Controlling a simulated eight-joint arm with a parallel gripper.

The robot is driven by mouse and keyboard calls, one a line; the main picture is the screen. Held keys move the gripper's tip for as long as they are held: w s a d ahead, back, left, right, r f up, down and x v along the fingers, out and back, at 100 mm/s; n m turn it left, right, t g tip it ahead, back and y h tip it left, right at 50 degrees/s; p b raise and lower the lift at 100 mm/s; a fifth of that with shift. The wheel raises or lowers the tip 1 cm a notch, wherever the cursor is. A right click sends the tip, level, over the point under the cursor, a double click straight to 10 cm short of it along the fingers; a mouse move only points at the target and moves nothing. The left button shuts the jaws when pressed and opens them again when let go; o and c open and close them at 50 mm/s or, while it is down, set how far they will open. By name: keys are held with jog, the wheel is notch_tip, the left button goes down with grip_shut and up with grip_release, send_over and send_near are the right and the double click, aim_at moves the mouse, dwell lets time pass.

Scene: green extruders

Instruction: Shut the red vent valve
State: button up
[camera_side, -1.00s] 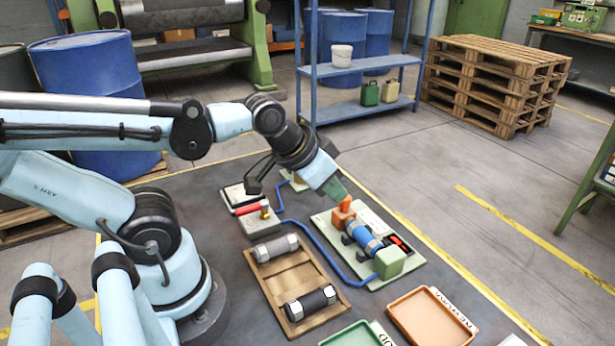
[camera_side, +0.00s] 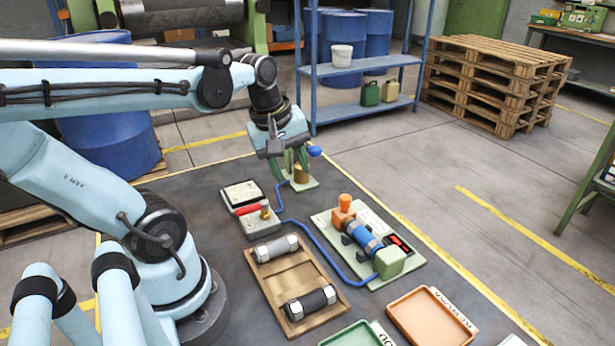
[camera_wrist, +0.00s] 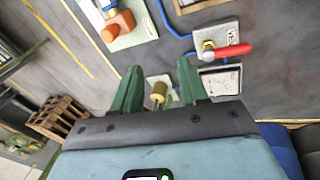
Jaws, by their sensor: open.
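The red vent valve shows its red lever (camera_side: 248,209) on a small grey block, beside a brass fitting. In the wrist view the red lever (camera_wrist: 232,52) points right from the brass body, on a light plate. My gripper (camera_side: 290,168) is open, pointing down, behind and to the right of the red lever in the side view and apart from it. In the wrist view my two green fingers (camera_wrist: 160,78) stand apart, with a brass post (camera_wrist: 158,92) showing between them. Whether they touch the post is unclear.
A blue knob (camera_side: 314,151) sits beside my gripper. A blue hose (camera_side: 325,240) runs to the green baseplate (camera_side: 381,272) with an orange-and-blue assembly. An orange tray (camera_side: 400,298) and a green tray (camera_side: 350,336) are in front.

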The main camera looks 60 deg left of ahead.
jog(key=s+a+r+n+g+h, duration=0.15)
jog(key=s+a+n, duration=0.3)
jog(key=n, duration=0.55)
jog(key=n+g+h, duration=0.2)
jog(key=n, duration=0.8)
send_near(251, 209)
jog(key=shift+y, duration=0.25)
jog(key=shift+s+d+f, duration=0.2)
jog(key=shift+f, duration=1.05)
jog(key=shift+s+d+f, duration=0.15)
jog(key=shift+d+f, duration=0.05)
jog(key=shift+f, duration=1.1)
jog(key=shift+s+d+f, duration=0.15)
jog(key=shift+s+f, duration=0.05)
jog(key=shift+f, duration=1.05)
grip_shut()
